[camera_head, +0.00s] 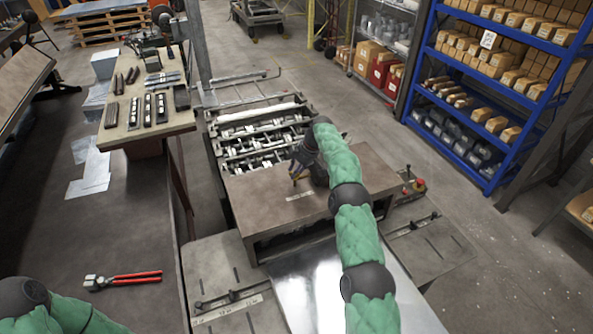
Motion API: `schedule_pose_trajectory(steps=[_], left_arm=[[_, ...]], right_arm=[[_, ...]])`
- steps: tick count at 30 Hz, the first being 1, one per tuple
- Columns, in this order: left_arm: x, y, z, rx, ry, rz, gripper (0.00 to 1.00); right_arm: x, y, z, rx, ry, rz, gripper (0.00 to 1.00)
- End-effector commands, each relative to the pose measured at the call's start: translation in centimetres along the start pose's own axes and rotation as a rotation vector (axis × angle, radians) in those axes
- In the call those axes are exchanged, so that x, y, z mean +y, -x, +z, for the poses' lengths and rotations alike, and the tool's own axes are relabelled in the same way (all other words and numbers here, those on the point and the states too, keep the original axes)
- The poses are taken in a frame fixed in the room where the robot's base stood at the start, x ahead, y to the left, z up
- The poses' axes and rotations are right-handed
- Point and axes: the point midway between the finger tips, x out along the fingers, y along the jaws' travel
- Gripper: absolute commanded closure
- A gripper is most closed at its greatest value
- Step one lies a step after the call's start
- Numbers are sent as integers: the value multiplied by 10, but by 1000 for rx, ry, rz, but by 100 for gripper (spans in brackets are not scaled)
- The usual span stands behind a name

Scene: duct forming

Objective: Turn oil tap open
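My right arm reaches in from the bottom over the forming machine (270,205), and my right gripper (297,172) is above its brown top cover. The gripper is small and dark here, and I cannot tell whether its fingers are open or shut. A small brassy piece (295,181) shows at the fingertips, just above the cover; it may be the oil tap or part of the gripper. No tap handle can be made out clearly. My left arm shows only at the bottom left corner; its gripper is out of view.
Red-handled pliers (125,280) lie on the dark table at the left. A bench (150,125) with tools stands behind it. Exposed rollers (260,140) lie behind the cover. A red button (419,184) is at the machine's right. Blue shelving (490,80) stands at the right.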

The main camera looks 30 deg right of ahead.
Motion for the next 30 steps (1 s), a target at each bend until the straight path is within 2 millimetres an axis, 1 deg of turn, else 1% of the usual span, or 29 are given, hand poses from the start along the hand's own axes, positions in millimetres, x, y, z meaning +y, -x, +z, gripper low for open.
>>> schedule_pose_trajectory(steps=[10, 14, 17, 21, 27, 30], left_arm=[[0, 0, 0, 0, 0, 0, 60], [0, 0, 0, 0, 0, 0, 60], [0, 0, 0, 0, 0, 0, 60], [0, 0, 0, 0, 0, 0, 60], [0, 0, 0, 0, 0, 0, 60], [0, 0, 0, 0, 0, 0, 60]], right_arm=[[0, 1, 1, -1, -1, 1, 57], [1, 11, 0, -1, -1, 2, 57], [1, 26, 0, 0, -1, 3, 57], [1, 54, 0, 0, 0, 4, 57], [1, 91, 0, 0, 0, 2, 57], [1, 104, 0, -1, 0, 1, 57]])
